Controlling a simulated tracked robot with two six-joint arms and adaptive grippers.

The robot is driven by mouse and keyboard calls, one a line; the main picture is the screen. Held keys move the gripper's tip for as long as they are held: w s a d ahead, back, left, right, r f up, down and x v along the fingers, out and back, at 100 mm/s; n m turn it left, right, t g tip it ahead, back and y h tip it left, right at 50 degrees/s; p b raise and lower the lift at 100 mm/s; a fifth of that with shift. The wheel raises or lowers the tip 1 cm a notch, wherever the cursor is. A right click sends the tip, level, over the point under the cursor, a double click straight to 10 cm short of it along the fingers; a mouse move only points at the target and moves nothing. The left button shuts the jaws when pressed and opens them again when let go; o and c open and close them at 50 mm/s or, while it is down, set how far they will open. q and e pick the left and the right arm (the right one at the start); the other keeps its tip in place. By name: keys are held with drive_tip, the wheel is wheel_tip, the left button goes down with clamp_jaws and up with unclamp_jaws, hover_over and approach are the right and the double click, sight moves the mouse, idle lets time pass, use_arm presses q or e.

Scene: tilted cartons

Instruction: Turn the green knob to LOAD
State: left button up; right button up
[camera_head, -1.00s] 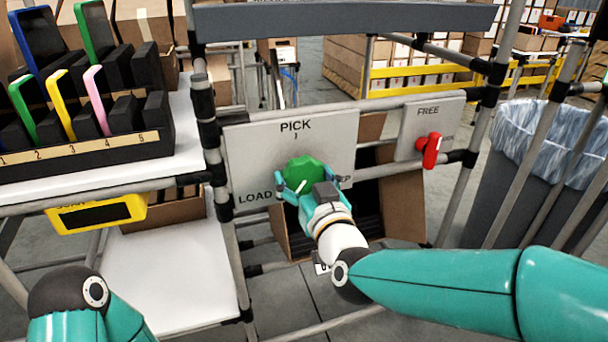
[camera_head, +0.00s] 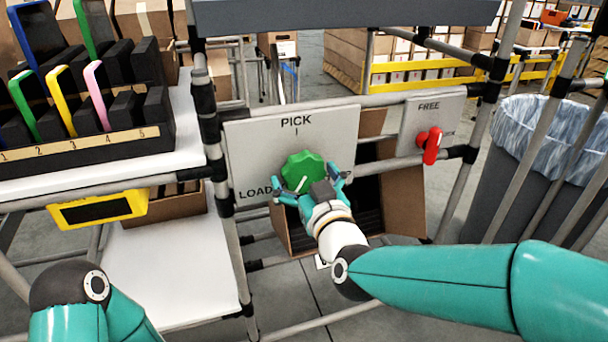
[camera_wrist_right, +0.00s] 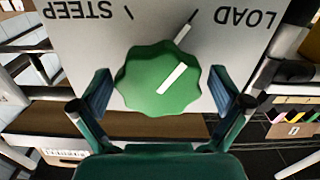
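The green knob (camera_head: 303,170) sits on a grey panel (camera_head: 250,140) marked PICK at the top and LOAD at lower left. Its white pointer slants down-left toward LOAD. In the right wrist view, where the panel is upside down, the knob (camera_wrist_right: 160,82) points up-right toward the LOAD mark; exact alignment is hard to tell. The STEEP label shows there on the other side. My right gripper (camera_head: 308,184) is open in front of the knob; its fingers straddle it with visible gaps on both sides in the wrist view. My left gripper is out of view.
A red knob (camera_head: 430,145) sits on a smaller panel at right. A carton (camera_head: 404,205) stands tilted behind and below the green knob. Frame tubes (camera_head: 222,180) surround the panel. A shelf with colored-edged devices (camera_head: 87,95) is at left, a bin (camera_head: 510,165) at right.

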drive_tip(key=shift+r, duration=0.2)
drive_tip(key=shift+s+d, duration=0.25)
drive_tip(key=shift+s, duration=0.35)
drive_tip(key=v, duration=1)
drive_tip(key=shift+s, duration=0.35)
drive_tip(key=shift+d+f, duration=0.1)
drive_tip(key=shift+f, duration=0.05)
